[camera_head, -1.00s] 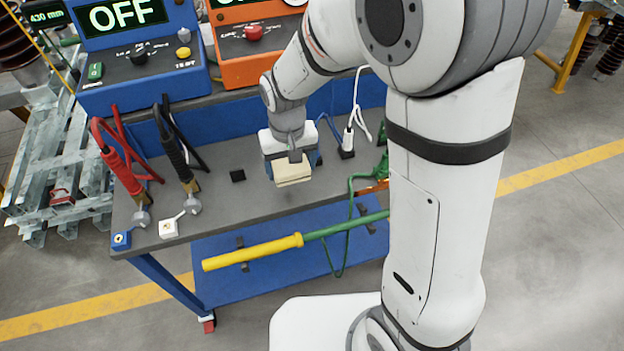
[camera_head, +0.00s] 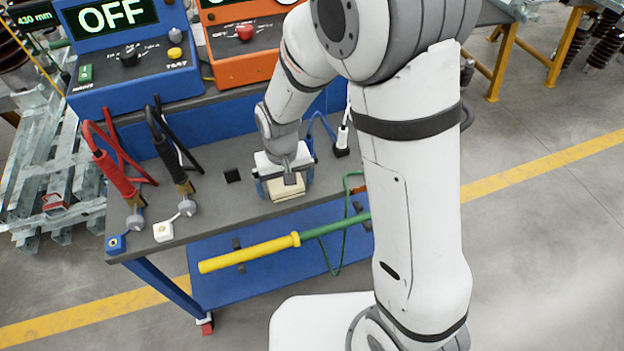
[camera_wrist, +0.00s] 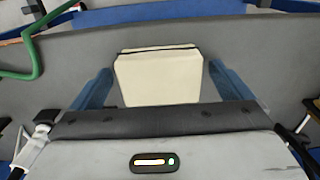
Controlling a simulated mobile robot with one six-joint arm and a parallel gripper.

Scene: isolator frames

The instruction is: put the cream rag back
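The cream rag (camera_head: 286,192), a folded flat pad, is on the grey top of the bench (camera_head: 225,210), near its front edge. In the wrist view the rag (camera_wrist: 158,80) lies between the two blue fingers, with a dark line across its far end. My gripper (camera_head: 286,186) is low over the rag. In the wrist view my gripper (camera_wrist: 162,78) is open, with a narrow gap between each finger and the rag's sides. The near end of the rag is hidden by the gripper body.
A small black block (camera_head: 232,175) lies left of the rag. Red (camera_head: 115,173) and black (camera_head: 170,160) clamp leads stand further left. A white plug (camera_head: 342,140) is behind right. A yellow and green rod (camera_head: 250,257) lies on the lower shelf.

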